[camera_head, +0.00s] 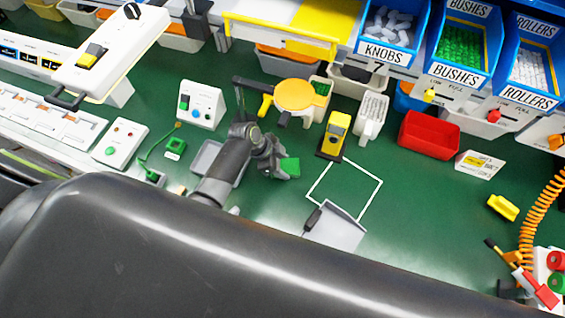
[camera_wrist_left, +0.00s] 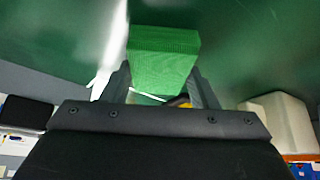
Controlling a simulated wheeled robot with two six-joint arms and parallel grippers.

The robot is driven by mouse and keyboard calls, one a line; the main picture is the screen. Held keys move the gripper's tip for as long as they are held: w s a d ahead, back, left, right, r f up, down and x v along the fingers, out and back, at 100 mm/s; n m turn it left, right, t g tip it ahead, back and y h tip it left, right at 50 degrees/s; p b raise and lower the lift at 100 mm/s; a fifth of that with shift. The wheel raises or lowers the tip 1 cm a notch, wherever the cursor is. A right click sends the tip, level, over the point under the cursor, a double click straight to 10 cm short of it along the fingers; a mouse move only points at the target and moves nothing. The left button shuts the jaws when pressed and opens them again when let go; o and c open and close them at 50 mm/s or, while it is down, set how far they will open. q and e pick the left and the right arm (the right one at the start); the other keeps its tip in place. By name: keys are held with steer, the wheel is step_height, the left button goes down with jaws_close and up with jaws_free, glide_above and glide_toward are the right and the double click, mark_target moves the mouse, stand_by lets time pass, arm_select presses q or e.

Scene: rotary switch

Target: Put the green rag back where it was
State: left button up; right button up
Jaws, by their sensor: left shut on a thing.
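The green rag (camera_head: 290,166) shows as a small green block at the tip of my left gripper (camera_head: 280,167). In the left wrist view the rag (camera_wrist_left: 162,60) sits between the two fingers of my left gripper (camera_wrist_left: 163,85), which are shut on it. The rag appears held above the green bench top, but its exact height is hard to tell. My right gripper is not in view.
A white square outline (camera_head: 371,203) lies right of the gripper, with a grey scraper-like piece (camera_head: 340,232) over its lower corner.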

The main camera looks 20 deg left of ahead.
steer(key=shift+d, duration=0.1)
arm_select(q)
steer(key=shift+f, duration=0.2)
steer(key=o, duration=0.9)
steer(key=shift+r, duration=0.1)
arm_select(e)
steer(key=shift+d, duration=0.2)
arm_select(q)
steer(key=shift+o, duration=0.2)
steer(key=shift+a+r, duration=0.3)
steer(key=shift+r, duration=0.25)
steer(key=v, duration=1.1)
steer(key=shift+b, duration=0.45)
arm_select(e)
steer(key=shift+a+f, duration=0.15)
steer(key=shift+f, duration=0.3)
arm_select(q)
steer(key=shift+s, duration=0.1)
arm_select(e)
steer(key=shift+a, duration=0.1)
